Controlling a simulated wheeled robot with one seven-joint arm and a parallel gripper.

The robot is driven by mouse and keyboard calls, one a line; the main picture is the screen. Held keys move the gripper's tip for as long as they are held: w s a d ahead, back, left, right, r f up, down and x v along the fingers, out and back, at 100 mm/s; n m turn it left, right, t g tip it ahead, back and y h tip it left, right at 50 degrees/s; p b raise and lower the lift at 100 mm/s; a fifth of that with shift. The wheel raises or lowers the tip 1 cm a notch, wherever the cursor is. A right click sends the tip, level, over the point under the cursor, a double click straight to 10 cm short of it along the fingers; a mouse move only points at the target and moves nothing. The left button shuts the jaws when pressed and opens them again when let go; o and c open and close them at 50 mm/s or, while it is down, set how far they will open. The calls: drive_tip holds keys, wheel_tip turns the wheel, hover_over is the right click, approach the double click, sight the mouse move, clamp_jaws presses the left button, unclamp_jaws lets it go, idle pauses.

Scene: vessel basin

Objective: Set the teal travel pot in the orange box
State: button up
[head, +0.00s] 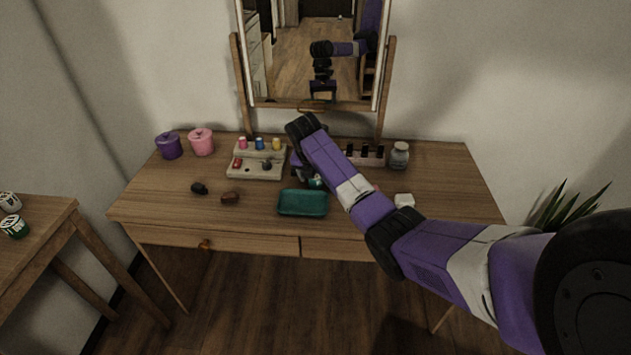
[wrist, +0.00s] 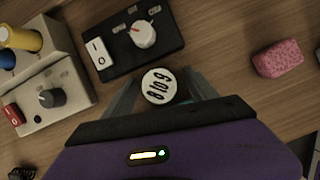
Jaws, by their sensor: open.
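A small round pot (wrist: 160,86) with a white lid bearing dark markings stands on the wooden table in the wrist view. A little teal shows below its lid. In the head view a small teal piece (head: 315,182) shows beside my arm, just behind the teal tray. My gripper (wrist: 163,80) is open, with one finger on each side of the pot. I cannot tell whether the fingers touch it. In the head view my arm mostly hides the gripper. I see no orange box in either view.
A teal tray (head: 303,204) lies near the table's front edge. A black panel with switch and dial (wrist: 128,42) and a pale knob panel (wrist: 48,98) are close to the pot. A pink sponge-like block (wrist: 277,58) lies right. Purple (head: 169,147) and pink (head: 201,142) pots stand at left.

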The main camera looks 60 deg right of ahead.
clamp_jaws()
drive_tip(key=shift+r, duration=0.1)
